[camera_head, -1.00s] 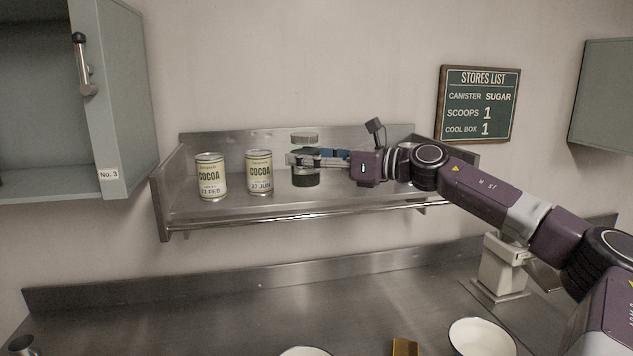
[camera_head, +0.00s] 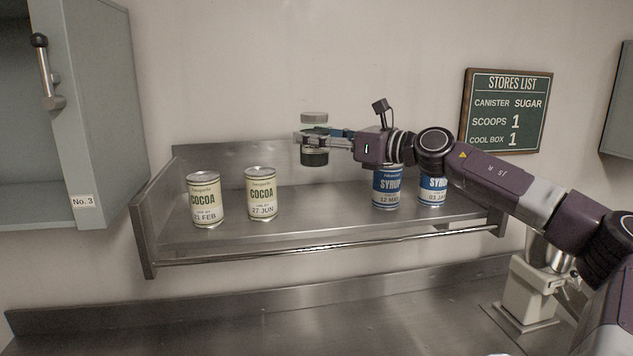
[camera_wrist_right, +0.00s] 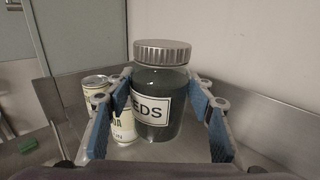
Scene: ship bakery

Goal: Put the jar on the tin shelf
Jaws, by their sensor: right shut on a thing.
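The jar (camera_head: 314,158) has a grey screw lid, dark contents and a white label, part of which reads "EDS" in the right wrist view (camera_wrist_right: 172,125). My right gripper (camera_head: 312,140) is shut on it and holds it upright, above the tin shelf (camera_head: 310,212). The blue-padded fingers flank the jar in the wrist view (camera_wrist_right: 165,108). My left gripper is out of view.
The floor between the pairs is clear. A rail (camera_head: 330,244) runs along the front.

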